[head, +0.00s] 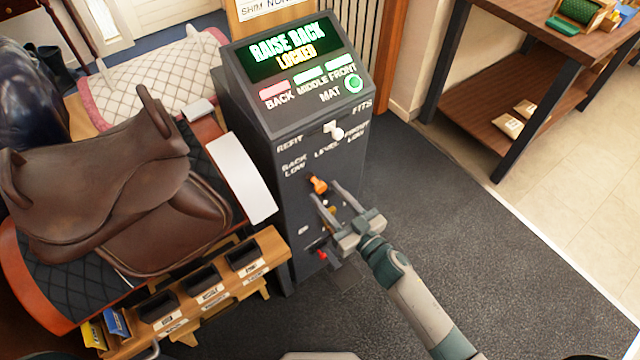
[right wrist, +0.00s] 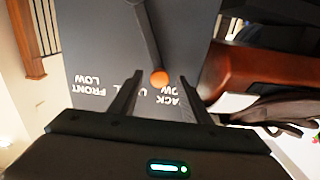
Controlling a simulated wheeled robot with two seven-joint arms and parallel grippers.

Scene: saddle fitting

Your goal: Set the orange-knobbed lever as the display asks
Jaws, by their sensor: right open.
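The console display (head: 287,50) reads "RAISE BACK" and "LOCKED". Below it the BACK lamp (head: 275,88) is red, and the MIDDLE and FRONT lamps are green. The orange knob (head: 318,185) sits on its lever under the labels BACK LOW, LEVEL and FRONT LOW. The lever appears to lean toward BACK LOW. My right gripper (head: 325,191) is open at the lever. In the right wrist view the orange knob (right wrist: 159,78) shows between the open fingertips (right wrist: 160,75), with no clear contact. My left gripper is not in view.
A white-knobbed lever (head: 333,130) is higher on the console, between REFIT and FITS. A red handle (head: 321,254) is low on it. A brown saddle (head: 110,180) and a wooden rack of bins (head: 195,300) stand left. Open floor (head: 450,200) lies right.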

